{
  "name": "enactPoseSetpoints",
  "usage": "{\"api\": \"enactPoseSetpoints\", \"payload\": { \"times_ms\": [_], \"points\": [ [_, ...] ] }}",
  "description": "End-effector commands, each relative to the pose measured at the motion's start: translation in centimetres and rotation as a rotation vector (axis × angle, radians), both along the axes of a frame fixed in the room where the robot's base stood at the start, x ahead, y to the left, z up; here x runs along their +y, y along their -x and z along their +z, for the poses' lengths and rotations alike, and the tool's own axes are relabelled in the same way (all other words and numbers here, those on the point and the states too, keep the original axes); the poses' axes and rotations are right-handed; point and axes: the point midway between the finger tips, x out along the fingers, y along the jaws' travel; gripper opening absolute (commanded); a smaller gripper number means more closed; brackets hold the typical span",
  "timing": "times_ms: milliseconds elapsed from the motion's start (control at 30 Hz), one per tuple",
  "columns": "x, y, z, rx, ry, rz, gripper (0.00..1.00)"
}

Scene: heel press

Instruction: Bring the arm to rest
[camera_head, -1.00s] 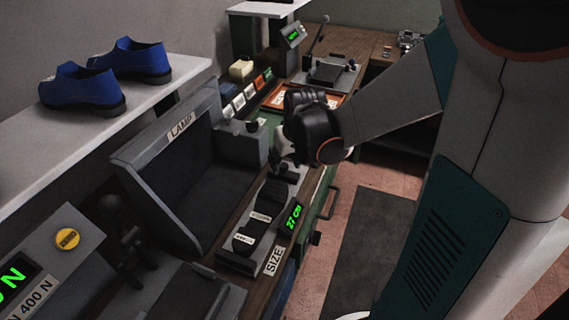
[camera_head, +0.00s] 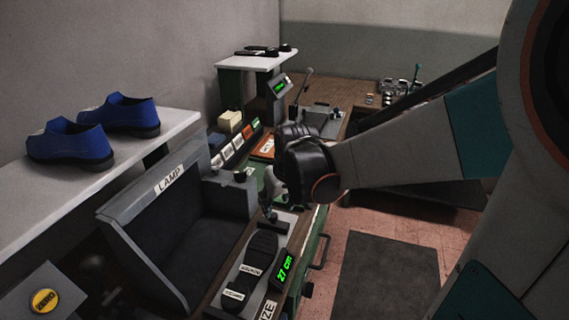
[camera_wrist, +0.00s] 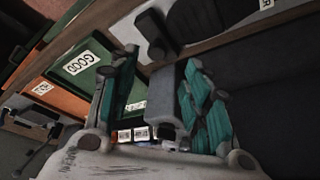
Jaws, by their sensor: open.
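In the wrist view my gripper (camera_wrist: 160,100) has its two teal-padded fingers spread apart, with nothing held between them. In the head view my arm reaches in from the right and its dark wrist (camera_head: 305,165) hangs over the bench. The wrist hides most of the fingers there. A grey block edge shows between the fingers in the wrist view, beyond them; I cannot tell how near it is.
Below my wrist is the size gauge (camera_head: 250,268) reading 27 cm. The lamp box (camera_head: 165,225) stands left of it. Two blue shoes (camera_head: 70,143) sit on the white shelf (camera_head: 35,196). A green GOOD tray (camera_wrist: 85,68) lies near the gripper.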

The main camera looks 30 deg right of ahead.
Motion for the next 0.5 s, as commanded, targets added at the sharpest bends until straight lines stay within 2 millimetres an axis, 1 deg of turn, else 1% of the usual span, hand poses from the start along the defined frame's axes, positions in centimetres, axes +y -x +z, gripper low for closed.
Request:
{"api": "enactPoseSetpoints", "payload": {
  "times_ms": [33, 433, 500],
  "points": [
    [0.12, 0.23, 0.00, 0.000, 0.000, 0.001, 0.44],
    [0.13, 0.21, 0.00, 0.000, -0.001, 0.001, 0.44],
    [0.48, 0.15, 0.23, -0.004, 0.002, 0.014, 0.44]
  ]
}}
